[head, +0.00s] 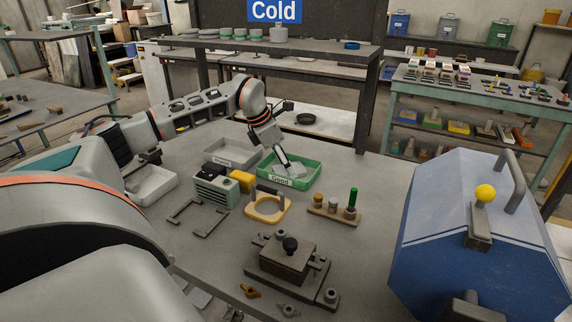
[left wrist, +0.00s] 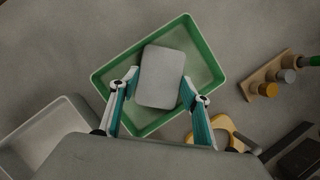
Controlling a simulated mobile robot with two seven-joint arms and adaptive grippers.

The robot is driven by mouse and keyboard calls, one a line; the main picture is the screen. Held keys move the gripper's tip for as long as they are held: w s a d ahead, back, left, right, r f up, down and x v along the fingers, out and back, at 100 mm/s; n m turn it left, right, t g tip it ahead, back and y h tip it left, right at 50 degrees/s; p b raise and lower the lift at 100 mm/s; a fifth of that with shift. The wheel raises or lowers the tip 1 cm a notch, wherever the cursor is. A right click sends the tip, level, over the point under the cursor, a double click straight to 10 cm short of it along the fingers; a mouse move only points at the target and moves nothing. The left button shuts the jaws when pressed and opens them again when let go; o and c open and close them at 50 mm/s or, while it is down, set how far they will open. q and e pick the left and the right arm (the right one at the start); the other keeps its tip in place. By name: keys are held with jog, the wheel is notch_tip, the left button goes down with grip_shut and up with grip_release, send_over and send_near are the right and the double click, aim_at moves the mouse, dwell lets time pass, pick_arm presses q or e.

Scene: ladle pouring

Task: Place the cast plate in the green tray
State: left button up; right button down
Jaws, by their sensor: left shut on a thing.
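The cast plate (left wrist: 161,72) is a flat grey rounded rectangle in the left wrist view. My left gripper (left wrist: 160,88) is shut on it, one finger at each long side. The plate shows over the inside of the green tray (left wrist: 207,47); whether it touches the floor of the tray I cannot tell. In the head view my left gripper (head: 284,160) points down into the green tray (head: 309,178), which has a white label on its front. The plate is mostly hidden there by the gripper and hard to make out. My right gripper is not in view.
A grey tray (head: 233,151) stands left of the green one. Near it are a grey-green box (head: 216,191), a yellow ring-shaped holder (head: 268,210) and a wooden peg stand (head: 332,211). A dark clamp fixture (head: 287,262) and a large blue machine (head: 475,240) stand nearer.

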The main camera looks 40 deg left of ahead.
pick_arm(q)
jog(key=o, duration=1.2)
jog(key=shift+c, duration=0.2)
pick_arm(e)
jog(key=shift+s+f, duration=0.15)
pick_arm(q)
jog(key=shift+s+a+r, duration=0.1)
jog(key=shift+r, duration=0.3)
jog(key=p+v, duration=0.2)
jog(key=v, duration=0.9)
jog(key=shift+r, duration=0.15)
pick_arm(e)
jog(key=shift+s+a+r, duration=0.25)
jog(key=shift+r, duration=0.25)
pick_arm(q)
jog(key=shift+s, duration=0.15)
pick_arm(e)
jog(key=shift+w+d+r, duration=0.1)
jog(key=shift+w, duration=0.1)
